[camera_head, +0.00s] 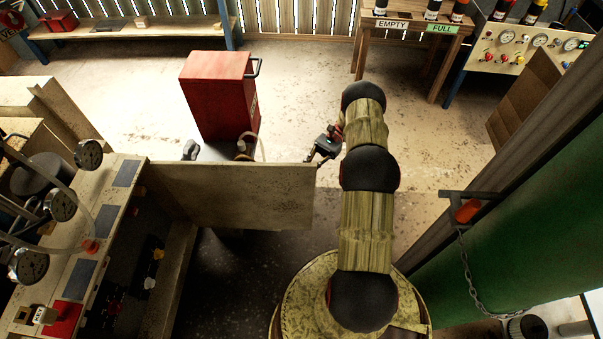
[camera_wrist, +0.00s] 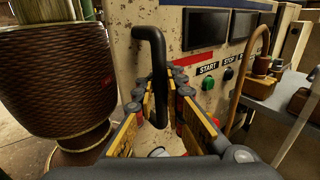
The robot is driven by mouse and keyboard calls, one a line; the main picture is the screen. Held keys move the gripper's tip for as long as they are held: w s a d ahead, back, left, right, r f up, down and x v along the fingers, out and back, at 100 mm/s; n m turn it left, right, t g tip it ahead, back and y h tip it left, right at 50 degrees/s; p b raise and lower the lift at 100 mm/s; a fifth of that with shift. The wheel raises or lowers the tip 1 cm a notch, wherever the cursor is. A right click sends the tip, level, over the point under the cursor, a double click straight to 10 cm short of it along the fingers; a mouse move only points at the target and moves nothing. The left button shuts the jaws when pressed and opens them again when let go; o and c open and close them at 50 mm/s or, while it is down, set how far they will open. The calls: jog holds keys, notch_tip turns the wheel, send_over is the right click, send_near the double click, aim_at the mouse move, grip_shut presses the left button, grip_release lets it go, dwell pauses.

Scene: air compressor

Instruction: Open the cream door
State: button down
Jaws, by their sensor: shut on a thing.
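The cream door (camera_head: 235,195) stands swung out from the gauge cabinet at the left, roughly square to it, so the dark inside shows. Its outer face shows in the wrist view (camera_wrist: 160,30), with dark screens and START and STOP buttons. A black bar handle (camera_wrist: 152,48) stands out from that face. My gripper (camera_head: 325,146) is at the door's free right end, on the far side. In the wrist view its fingers (camera_wrist: 163,95) are shut on the handle's lower part. The head view does not show the grip clearly.
A grey table (camera_head: 212,152) with small items is just behind the door. A red cabinet (camera_head: 218,95) stands beyond it. A green panel (camera_head: 520,230) with a chain is at the right. Floor between the red cabinet and the wooden table (camera_head: 420,28) is clear.

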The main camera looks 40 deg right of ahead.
jog(key=shift+s+d+f, duration=0.1)
jog(key=shift+d, duration=0.05)
jog(key=c, duration=2.1)
grip_release()
jog(key=shift+d, duration=0.1)
jog(key=shift+o, duration=0.5)
jog(key=shift+o, duration=0.5)
jog(key=shift+a, duration=0.25)
